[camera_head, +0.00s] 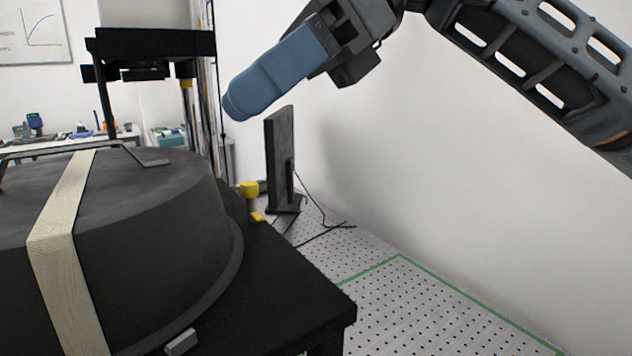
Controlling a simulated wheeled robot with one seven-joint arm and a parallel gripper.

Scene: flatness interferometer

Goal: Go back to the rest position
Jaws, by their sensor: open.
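My gripper (236,104) is at the upper middle of the head view, with blue padded fingers pointing down and to the left. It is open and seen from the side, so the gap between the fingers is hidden. Nothing shows held at its tips. It hangs in the air, above and to the right of a large dark round housing (165,235) with a pale strap over it. My arm (520,55) reaches in from the upper right.
The housing stands on a black table (290,285). Behind the table are a dark monitor (281,160) and a yellow item (250,194). A perforated surface with a green line (430,272) lies at the right. A dark stand (150,45) rises at the left. A white wall is behind my arm.

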